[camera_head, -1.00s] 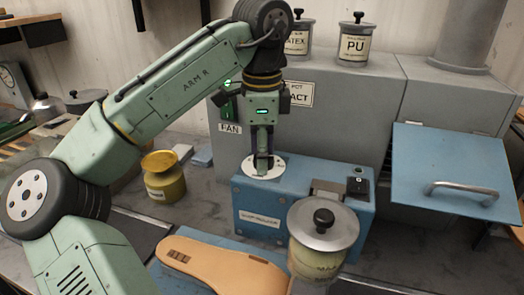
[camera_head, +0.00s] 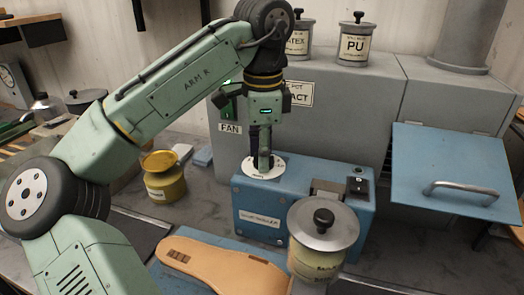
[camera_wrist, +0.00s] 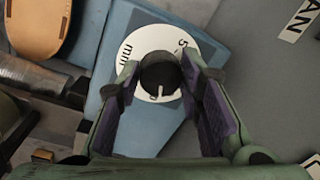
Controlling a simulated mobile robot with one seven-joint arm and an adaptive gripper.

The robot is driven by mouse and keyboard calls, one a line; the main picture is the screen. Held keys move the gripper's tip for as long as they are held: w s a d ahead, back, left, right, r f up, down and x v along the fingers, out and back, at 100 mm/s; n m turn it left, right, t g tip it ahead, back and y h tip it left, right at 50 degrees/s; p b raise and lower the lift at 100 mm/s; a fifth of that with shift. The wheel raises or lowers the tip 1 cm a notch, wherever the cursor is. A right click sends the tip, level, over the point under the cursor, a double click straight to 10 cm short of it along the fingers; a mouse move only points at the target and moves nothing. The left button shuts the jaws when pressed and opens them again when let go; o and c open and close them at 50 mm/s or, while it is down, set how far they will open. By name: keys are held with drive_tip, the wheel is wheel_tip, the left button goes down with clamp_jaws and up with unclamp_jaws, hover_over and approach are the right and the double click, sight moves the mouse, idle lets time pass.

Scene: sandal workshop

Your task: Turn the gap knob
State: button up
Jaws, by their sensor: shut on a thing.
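The gap knob (camera_wrist: 160,74) is a round black knob on a white dial marked "mm" and "5" in the wrist view. The dial (camera_head: 248,170) sits on top of a blue machine (camera_head: 331,187) in the head view. My gripper (camera_head: 263,161) points straight down over the dial. In the wrist view, my gripper (camera_wrist: 160,84) has one finger on each side of the knob and is shut on it. A white pointer mark shows at the knob's lower edge. In the head view the fingers mostly hide the knob.
A lidded jar (camera_head: 323,245) stands close in front of the machine. A tan sole (camera_head: 215,262) lies at the front. A yellow pot (camera_head: 164,178) stands left. A grey cabinet (camera_head: 345,110) rises behind, with a blue handled panel (camera_head: 450,172) at right.

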drive_tip(key=n, duration=1)
drive_tip(key=shift+d+y, duration=0.15)
drive_tip(key=shift+y, duration=0.15)
drive_tip(key=shift+n, duration=0.4)
drive_tip(key=o, duration=1.2)
drive_tip(key=shift+c, duration=0.2)
drive_tip(key=shift+r, duration=0.1)
drive_tip(key=r, duration=0.7)
drive_tip(key=shift+s+d+r, duration=0.15)
drive_tip(key=shift+d+r, duration=0.05)
drive_tip(key=shift+f, duration=0.1)
